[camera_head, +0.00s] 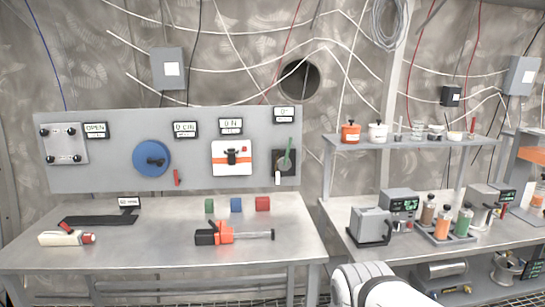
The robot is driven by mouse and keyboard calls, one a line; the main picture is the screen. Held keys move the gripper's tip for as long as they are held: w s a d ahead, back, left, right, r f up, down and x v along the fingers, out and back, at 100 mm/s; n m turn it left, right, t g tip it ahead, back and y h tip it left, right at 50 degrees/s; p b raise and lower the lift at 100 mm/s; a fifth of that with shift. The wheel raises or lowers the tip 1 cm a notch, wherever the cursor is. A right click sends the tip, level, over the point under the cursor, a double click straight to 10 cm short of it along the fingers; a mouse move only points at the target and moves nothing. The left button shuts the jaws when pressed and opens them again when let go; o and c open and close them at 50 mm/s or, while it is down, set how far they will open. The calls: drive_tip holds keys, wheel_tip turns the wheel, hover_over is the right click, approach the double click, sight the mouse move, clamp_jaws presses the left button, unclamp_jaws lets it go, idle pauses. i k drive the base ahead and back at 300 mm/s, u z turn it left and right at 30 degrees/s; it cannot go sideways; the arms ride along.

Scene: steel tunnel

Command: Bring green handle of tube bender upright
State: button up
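A small device with a green handle (289,151) is mounted at the right end of the grey upright panel (110,172). It sits on a dark plate (279,161), and I take it to be the tube bender. The green handle points upward and leans slightly to the right at its top. A short white handle (278,178) hangs down below it. A white rounded part of my arm (372,284) shows at the bottom, well below and right of the device. My gripper is not visible.
Below the panel, a metal table (165,253) bears an orange and black tool (227,233), three small coloured blocks (236,205) and a white tool (66,238). A right-hand bench (340,213) holds grey instruments and bottles. The left table's front right area is clear.

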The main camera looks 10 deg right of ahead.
sight(290, 141)
drive_tip(key=z, duration=0.35)
drive_tip(key=i, duration=1.4)
drive_tip(key=u, duration=0.35)
